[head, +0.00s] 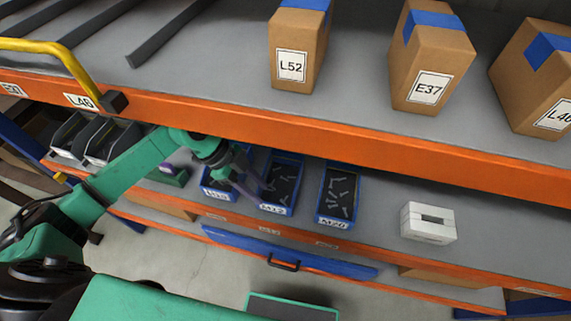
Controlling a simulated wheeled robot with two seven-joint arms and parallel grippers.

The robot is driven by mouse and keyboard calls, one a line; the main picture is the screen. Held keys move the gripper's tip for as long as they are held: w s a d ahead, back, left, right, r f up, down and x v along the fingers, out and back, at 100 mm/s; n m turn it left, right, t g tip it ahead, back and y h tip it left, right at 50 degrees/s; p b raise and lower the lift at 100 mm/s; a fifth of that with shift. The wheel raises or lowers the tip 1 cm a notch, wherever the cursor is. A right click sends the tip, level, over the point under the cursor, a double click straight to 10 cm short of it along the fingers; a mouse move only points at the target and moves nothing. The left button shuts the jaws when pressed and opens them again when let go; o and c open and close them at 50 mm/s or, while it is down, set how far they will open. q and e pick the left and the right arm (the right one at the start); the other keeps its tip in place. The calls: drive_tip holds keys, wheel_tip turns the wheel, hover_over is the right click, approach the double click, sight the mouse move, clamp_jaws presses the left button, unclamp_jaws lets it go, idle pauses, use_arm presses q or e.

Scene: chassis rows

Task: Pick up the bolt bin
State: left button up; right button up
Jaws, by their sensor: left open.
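Three blue bins with dark insides stand side by side on the lower shelf in the head view. The middle bin (273,209) is labelled M12 and holds small grey bolts. The right bin (333,223) is labelled M20 and holds larger grey bolts. The left bin (213,196) has a label that is hard to read and is partly hidden by my left arm. My left gripper (256,188) is open, with its fingers over the left and middle bins. I cannot tell whether they touch a bin. My right gripper is out of view.
An orange beam (330,130) edges the upper shelf just above my left arm. Cartons (298,45) stand on that shelf. A white block (428,223) stands right of the bins, with free shelf between. Black bins (110,140) stand at the left.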

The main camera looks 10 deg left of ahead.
sight(273, 205)
use_arm(q)
drive_tip(key=d+f+p, duration=0.1)
drive_tip(key=s+d+f, duration=0.1)
drive_tip(key=d+f, duration=0.1)
drive_tip(key=shift+s+f+p, duration=0.1)
drive_tip(key=shift+f+p, duration=0.2)
drive_tip(key=shift+p, duration=0.1)
drive_tip(key=shift+x, duration=1.2)
drive_tip(key=shift+a+f, duration=0.1)
drive_tip(key=shift+f, duration=0.05)
clamp_jaws()
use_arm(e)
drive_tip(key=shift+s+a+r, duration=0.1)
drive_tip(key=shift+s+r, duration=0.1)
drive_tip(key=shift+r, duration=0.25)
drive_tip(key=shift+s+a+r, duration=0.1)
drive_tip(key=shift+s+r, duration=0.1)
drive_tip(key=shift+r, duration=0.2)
use_arm(q)
drive_tip(key=shift+w, duration=0.25)
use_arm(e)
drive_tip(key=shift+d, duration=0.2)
